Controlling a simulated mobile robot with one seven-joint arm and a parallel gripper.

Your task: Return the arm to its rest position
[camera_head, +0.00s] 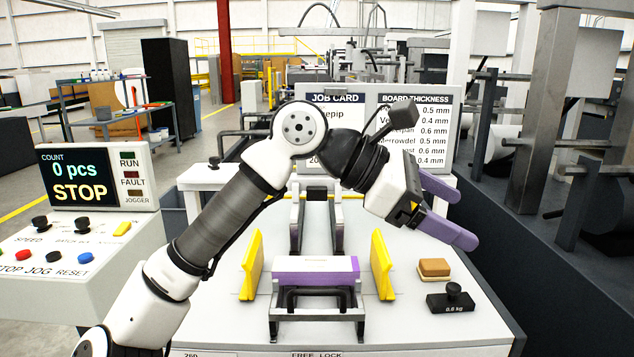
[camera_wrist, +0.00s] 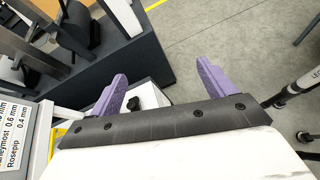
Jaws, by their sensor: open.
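My gripper (camera_head: 448,212) has purple fingers and is open, with nothing between them. It hangs in the air to the right of centre, above the right part of the white machine table (camera_head: 440,325). My arm is bent at the elbow in front of the job card sign and reaches across the table. In the wrist view the two purple fingers of my gripper (camera_wrist: 162,88) stand apart, with floor and a dark machine edge beyond them.
A purple and white carton stack (camera_head: 316,267) sits between yellow guides (camera_head: 252,266). A black weight (camera_head: 451,300) and a tan block (camera_head: 434,267) lie on the right. A control panel (camera_head: 75,250) reading STOP stands left. Dark machinery (camera_head: 560,240) borders the right side.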

